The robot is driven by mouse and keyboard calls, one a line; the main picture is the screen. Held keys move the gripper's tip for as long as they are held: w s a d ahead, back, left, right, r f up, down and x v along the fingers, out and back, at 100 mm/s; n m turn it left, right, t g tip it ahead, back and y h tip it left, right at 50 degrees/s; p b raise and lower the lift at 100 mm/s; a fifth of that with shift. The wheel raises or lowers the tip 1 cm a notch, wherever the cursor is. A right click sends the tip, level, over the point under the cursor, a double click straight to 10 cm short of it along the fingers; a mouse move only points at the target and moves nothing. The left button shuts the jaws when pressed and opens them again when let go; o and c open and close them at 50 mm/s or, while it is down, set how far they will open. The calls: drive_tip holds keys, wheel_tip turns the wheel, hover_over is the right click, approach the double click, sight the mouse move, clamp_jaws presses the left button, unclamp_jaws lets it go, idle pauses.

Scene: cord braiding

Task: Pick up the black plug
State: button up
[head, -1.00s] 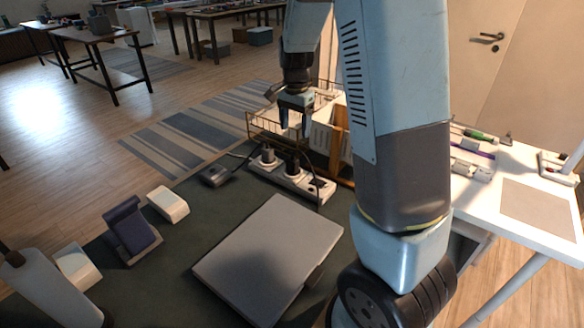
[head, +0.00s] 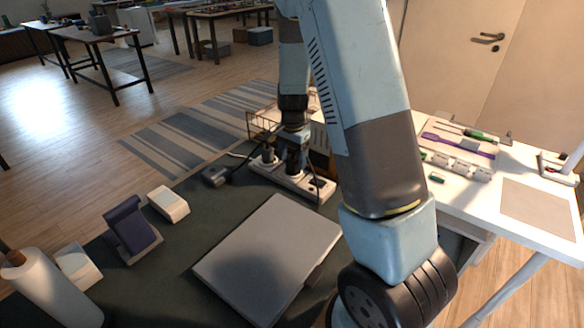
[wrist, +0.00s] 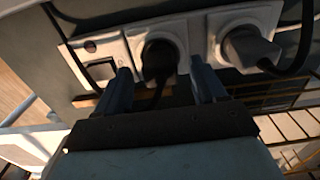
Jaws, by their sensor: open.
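The black plug (wrist: 160,60) sits in a round socket of the white power strip (wrist: 83,54), with its dark cord trailing down in the wrist view. My gripper (wrist: 161,68) is open, with one blue finger on each side of the black plug; I cannot tell whether either touches it. In the head view, my gripper (head: 294,160) is lowered over the power strip (head: 318,190) and largely hides the black plug. A grey plug (wrist: 248,48) with a dark cord sits in the neighbouring socket, just right of my right finger in the wrist view.
A wire basket (head: 262,122) stands behind the strip. A white side table (head: 480,215) with tools stands at the right.

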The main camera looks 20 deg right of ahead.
drive_tip(key=shift+f, duration=1.15)
drive_tip(key=shift+c, duration=0.3)
drive_tip(key=c, duration=1.2)
